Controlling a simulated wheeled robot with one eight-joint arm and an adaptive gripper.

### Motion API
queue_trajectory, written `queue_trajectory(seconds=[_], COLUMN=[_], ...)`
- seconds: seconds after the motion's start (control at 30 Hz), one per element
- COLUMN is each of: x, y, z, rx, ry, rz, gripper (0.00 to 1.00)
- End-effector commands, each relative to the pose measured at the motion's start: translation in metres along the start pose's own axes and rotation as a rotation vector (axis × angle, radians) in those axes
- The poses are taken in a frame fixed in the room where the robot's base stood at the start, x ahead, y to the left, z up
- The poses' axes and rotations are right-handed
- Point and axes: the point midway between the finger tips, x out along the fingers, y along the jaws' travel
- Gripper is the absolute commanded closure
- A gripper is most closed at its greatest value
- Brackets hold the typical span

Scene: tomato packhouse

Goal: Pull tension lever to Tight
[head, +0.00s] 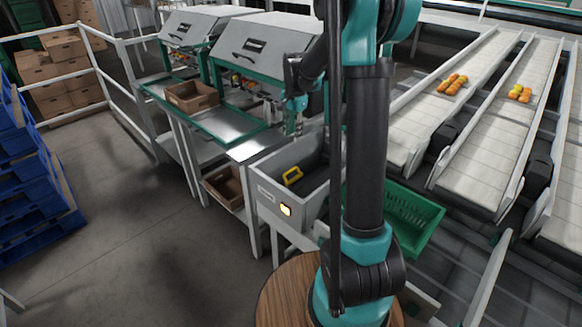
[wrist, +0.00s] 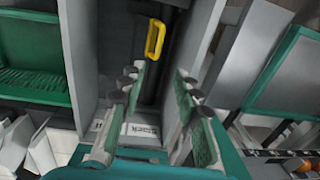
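The tension lever has a yellow loop handle (head: 292,175) inside an open grey box (head: 322,184) in the middle of the head view. The handle also shows in the wrist view (wrist: 155,38), upright in a dark slot beyond my fingertips. My gripper (wrist: 160,76) is open and empty, its two green-padded fingers apart and short of the handle. A white label reading "Slack" (wrist: 143,130) shows between the fingers. In the head view my gripper (head: 293,124) hangs above and behind the box. I cannot see a "Tight" label.
A lit yellow lamp (head: 286,210) is on the box's front. A green crate (head: 408,222) stands to its right. Conveyors (head: 500,110) carrying tomatoes run at right. Blue pallets (head: 38,190) stand at left, with clear floor between.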

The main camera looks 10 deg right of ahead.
Motion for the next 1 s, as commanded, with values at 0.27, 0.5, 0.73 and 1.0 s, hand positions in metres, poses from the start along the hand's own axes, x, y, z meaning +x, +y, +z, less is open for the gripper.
queue_trajectory(seconds=[0.27, 0.5, 0.73, 1.0], x=[0.035, 0.083, 0.128, 0.163], y=[-0.001, -0.001, -0.001, 0.000], z=[-0.001, 0.000, -0.001, 0.000], rx=[0.001, 0.000, 0.000, 0.000], ry=[0.000, 0.000, 0.000, 0.000], rz=[0.000, 0.000, 0.000, -0.001], gripper=[0.68, 0.68, 0.68, 0.68])
